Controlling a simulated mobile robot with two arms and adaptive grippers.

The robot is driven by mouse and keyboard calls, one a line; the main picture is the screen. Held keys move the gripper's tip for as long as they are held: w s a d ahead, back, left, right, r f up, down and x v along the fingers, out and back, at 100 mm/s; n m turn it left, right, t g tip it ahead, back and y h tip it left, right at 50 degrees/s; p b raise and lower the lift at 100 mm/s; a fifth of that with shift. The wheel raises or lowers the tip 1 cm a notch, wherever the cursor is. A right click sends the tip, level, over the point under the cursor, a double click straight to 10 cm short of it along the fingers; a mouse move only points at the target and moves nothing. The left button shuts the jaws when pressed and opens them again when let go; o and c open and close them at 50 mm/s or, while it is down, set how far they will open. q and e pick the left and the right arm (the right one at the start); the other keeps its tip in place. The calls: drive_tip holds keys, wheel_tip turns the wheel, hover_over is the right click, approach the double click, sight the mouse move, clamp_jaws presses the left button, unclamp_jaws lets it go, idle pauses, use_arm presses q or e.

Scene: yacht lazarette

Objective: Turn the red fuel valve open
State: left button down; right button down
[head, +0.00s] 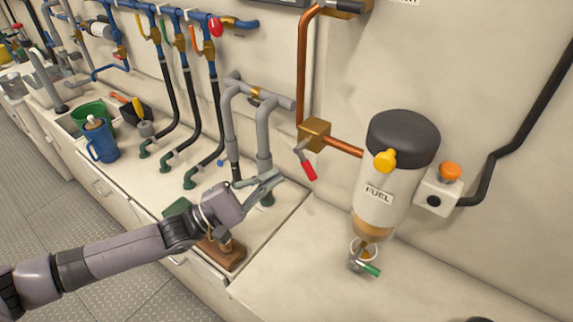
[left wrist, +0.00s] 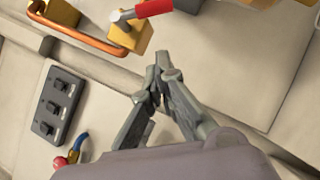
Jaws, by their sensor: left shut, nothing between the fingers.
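The fuel valve is a brass block (head: 314,133) on a copper pipe on the wall. Its short lever has a red handle (head: 309,170) that hangs down and slightly to the right. The red handle also shows at the top of the left wrist view (left wrist: 153,8), beside the brass block (left wrist: 130,36). My left gripper (head: 277,177) is shut and empty, to the left of the handle and apart from it. In the left wrist view my left gripper's fingertips (left wrist: 163,62) point up toward the valve, with a gap between. My right gripper is not in view.
A fuel filter (head: 385,165) labelled FUEL hangs right of the valve, with a small green-handled tap (head: 370,269) below. Grey pipes (head: 262,135) rise behind my left gripper. A blue jug (head: 102,140) stands further left. The counter's front right (head: 300,275) is clear.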

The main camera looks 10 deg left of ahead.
use_arm(q)
drive_tip(key=d, duration=0.1)
drive_tip(key=d+r+p, duration=0.2)
drive_tip(key=shift+s+d+r, duration=0.15)
drive_tip(key=shift+d+r, duration=0.1)
drive_tip(key=shift+d, duration=0.05)
drive_tip(key=shift+s+d+f+n+t+b, duration=0.15)
drive_tip(key=shift+d+n+t+b, duration=0.2)
drive_tip(key=shift+n+t, duration=0.4)
